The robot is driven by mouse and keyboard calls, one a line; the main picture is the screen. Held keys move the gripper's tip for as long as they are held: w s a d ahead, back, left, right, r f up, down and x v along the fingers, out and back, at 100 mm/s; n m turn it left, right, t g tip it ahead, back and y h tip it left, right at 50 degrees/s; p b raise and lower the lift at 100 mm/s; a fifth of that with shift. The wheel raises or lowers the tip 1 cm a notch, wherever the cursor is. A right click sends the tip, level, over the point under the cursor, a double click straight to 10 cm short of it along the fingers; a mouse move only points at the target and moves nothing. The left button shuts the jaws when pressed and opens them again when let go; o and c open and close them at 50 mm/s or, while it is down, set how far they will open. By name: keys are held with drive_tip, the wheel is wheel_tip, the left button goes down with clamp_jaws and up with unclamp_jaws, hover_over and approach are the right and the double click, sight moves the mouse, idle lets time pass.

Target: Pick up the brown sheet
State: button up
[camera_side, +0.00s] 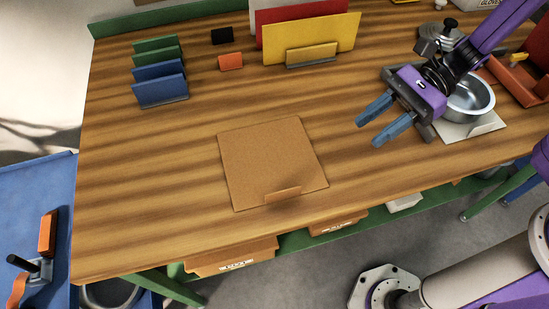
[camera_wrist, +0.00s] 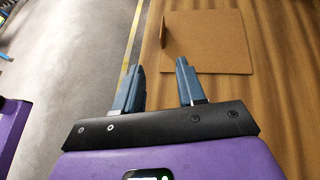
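The brown sheet (camera_side: 268,158) lies flat on the wooden table, left of my gripper in the side view. A small upright tab (camera_side: 283,194) stands near its front edge. In the wrist view the brown sheet (camera_wrist: 215,42) lies ahead and to the right of the fingers, with its tab (camera_wrist: 164,32) on the left. My gripper (camera_side: 375,122) is purple with blue fingers. It is open and empty, above the table and apart from the sheet. The two fingertips also show spread in the wrist view (camera_wrist: 159,65).
A metal pot (camera_side: 470,98) stands on a light sheet (camera_side: 452,131) behind my gripper at the right. Blue and green upright plates (camera_side: 160,85) stand at the back left. A yellow panel (camera_side: 338,35) and a red one stand at the back. The table around the brown sheet is clear.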

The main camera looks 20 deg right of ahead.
approach(295, 187)
drive_tip(key=x, duration=0.3)
drive_tip(key=shift+s+a, duration=0.15)
drive_tip(key=shift+a, duration=0.15)
drive_tip(key=shift+x, duration=2.65)
drive_tip(key=shift+f, duration=0.1)
clamp_jaws()
